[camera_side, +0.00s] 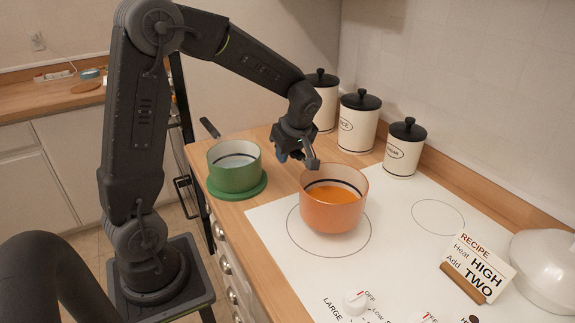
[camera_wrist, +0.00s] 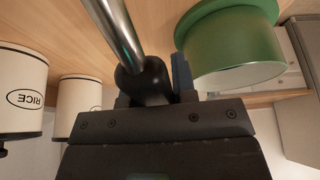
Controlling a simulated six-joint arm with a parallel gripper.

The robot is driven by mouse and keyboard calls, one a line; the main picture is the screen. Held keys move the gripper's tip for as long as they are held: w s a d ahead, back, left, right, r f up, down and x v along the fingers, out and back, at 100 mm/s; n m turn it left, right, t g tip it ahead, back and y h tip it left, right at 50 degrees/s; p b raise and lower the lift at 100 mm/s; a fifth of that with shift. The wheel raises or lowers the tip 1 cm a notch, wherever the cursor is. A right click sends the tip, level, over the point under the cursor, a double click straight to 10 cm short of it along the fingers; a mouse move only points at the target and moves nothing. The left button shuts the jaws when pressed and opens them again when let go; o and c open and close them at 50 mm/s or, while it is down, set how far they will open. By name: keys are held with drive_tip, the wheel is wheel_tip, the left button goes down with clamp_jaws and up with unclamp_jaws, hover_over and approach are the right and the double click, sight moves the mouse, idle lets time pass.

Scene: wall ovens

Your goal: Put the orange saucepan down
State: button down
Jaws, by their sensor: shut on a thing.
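The orange saucepan (camera_side: 333,213), with orange contents, is over the near burner ring (camera_side: 289,235) of the white cooktop in the side view. It looks upright; I cannot tell whether its base touches the cooktop. My gripper (camera_side: 298,158) is at the pan's far-left side, shut on its handle. In the wrist view, the handle's silver shaft (camera_wrist: 117,30) and dark end (camera_wrist: 143,82) run into my gripper (camera_wrist: 152,88). The pan's body is outside the wrist view.
A green saucepan (camera_side: 235,173) sits on a green round mat (camera_side: 244,193) to the left. Three lidded canisters, including one (camera_side: 405,152), stand along the back. A recipe card (camera_side: 482,264) and a white lidded dish (camera_side: 545,265) are at right. The far burner ring (camera_side: 438,218) is clear.

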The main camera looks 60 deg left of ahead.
sight(298, 153)
drive_tip(key=shift+f, duration=1.95)
drive_tip(key=c, duration=0.9)
unclamp_jaws()
drive_tip(key=v, duration=1.1)
drive_tip(key=shift+s+d+r, duration=0.2)
drive_tip(key=shift+d+r, duration=0.2)
drive_tip(key=shift+r, duration=0.25)
drive_tip(key=s+d+m+t+h, duration=0.1)
drive_tip(key=s+d+m+t, duration=0.1)
drive_tip(key=s+d+m, duration=0.2)
drive_tip(key=s+d+r+m+t+h, duration=0.1)
drive_tip(key=s+d+m+t+h, duration=0.1)
drive_tip(key=s+d+m, duration=0.2)
drive_tip(key=s+d+r+m+t+h, duration=0.1)
drive_tip(key=s+d+m, duration=0.3)
drive_tip(key=s+m, duration=0.4)
drive_tip(key=shift+s+d+r+m+t, duration=0.1)
drive_tip(key=shift+m+t, duration=0.15)
drive_tip(key=shift+m, duration=0.5)
drive_tip(key=shift+s+d+r+m+t, duration=0.15)
drive_tip(key=shift+m+t, duration=0.1)
drive_tip(key=shift+m, duration=0.5)
